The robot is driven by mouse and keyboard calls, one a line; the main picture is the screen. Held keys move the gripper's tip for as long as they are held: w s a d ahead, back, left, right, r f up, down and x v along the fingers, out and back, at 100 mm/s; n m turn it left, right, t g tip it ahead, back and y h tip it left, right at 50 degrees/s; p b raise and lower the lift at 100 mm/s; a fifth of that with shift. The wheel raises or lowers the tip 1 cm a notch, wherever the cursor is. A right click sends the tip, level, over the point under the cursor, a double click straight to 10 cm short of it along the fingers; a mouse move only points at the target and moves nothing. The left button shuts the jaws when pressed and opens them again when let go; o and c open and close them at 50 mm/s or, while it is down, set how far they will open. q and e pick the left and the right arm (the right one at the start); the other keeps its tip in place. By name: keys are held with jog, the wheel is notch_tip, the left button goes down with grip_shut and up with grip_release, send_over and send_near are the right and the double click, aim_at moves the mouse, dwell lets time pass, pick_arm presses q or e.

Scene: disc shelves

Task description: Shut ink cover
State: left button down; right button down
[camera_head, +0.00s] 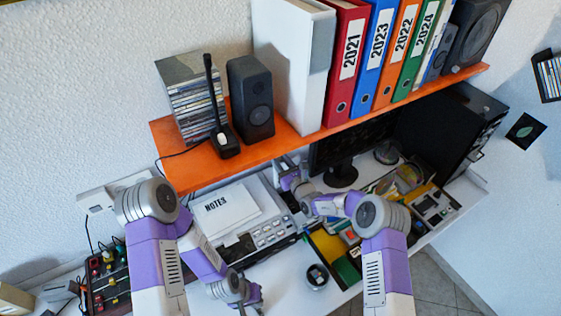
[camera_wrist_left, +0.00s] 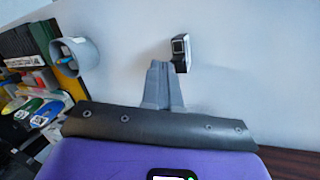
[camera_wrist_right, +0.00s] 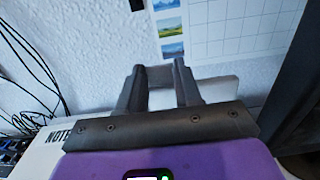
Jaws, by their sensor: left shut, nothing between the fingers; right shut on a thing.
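The printer (camera_head: 268,228) sits on the desk below the orange shelf, with a "NOTES" paper (camera_head: 228,210) on its top. My right gripper (camera_head: 287,172) is at the printer's far right corner, under the shelf edge. In the right wrist view its fingers (camera_wrist_right: 160,75) are shut on a pale grey upright panel (camera_wrist_right: 222,88), which looks like the ink cover. The fingers hide part of it. My left gripper (camera_head: 257,300) is low in front of the printer, apart from it. In the left wrist view its fingers (camera_wrist_left: 160,68) are shut and empty.
The orange shelf (camera_head: 290,150) overhangs the printer's back. A monitor (camera_head: 342,172) stands right of it. Cables (camera_wrist_right: 30,55) hang by the wall.

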jog(key=s+d+f+t, duration=0.1)
jog(key=s+d+f, duration=0.3)
jog(key=s, duration=0.3)
jog(key=shift+s+d+y+b, duration=0.25)
jog(key=shift+d+y+b, duration=0.15)
jog(key=shift+d+b, duration=0.05)
jog(key=c, duration=0.8)
grip_release()
jog(key=shift+d+r, duration=0.1)
jog(key=shift+o, duration=0.2)
jog(key=shift+a, duration=0.25)
jog(key=shift+s+d, duration=0.1)
jog(key=shift+s, duration=0.05)
jog(key=v, duration=0.7)
jog(key=shift+d+r, duration=0.35)
jog(key=shift+r, duration=0.1)
